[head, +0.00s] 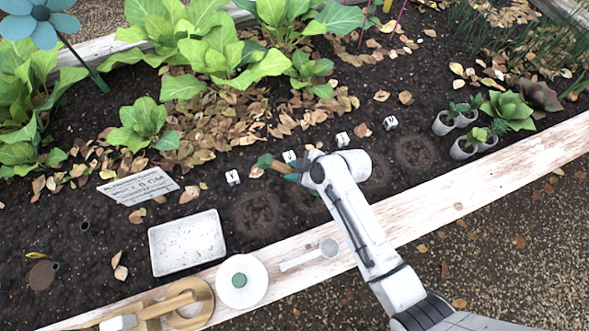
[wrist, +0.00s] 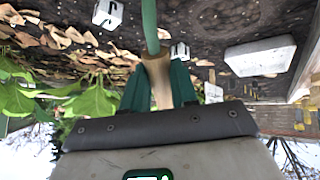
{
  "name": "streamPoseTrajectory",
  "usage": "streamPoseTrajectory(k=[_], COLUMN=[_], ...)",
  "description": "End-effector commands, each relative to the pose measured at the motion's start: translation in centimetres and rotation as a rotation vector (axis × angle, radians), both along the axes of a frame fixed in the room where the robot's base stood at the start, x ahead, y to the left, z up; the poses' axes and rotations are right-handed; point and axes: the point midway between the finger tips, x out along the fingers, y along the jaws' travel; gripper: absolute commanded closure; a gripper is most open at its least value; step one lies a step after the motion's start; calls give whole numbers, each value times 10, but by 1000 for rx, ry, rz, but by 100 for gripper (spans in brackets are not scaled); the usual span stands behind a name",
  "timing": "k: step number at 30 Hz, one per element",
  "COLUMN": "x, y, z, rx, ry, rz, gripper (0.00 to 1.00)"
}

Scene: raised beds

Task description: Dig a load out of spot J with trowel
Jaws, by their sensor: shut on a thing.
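My gripper (head: 287,173) is shut on the trowel's tan handle (head: 281,168), which also shows between the green fingers in the wrist view (wrist: 158,82). The trowel's green end (head: 264,160) points away from my gripper, up and left in the head view, above the soil. White letter cubes stand in a row behind round dug-soil patches: one at left (head: 232,177), one just beyond my gripper (head: 289,156) and two farther right (head: 342,139). In the wrist view the nearest cube (wrist: 107,13) bears a J-like letter. My arm hides the soil beneath it.
A white tray (head: 187,243) lies left of my gripper, beside a tilted sign (head: 138,186). A white disc (head: 242,281) and a wooden tool sit on the plank edge (head: 440,205). Potted seedlings (head: 470,140) stand at right; leafy plants fill the back.

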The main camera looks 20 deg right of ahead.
Motion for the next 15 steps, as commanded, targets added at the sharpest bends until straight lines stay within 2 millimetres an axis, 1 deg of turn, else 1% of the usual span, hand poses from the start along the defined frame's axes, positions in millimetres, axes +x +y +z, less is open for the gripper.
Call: streamPoseTrajectory(k=[5,15], x=[0,0], y=[0,-1], z=[-1,-8], rx=[0,0], ry=[-1,-1], rz=[0,0], gripper=[100,100])
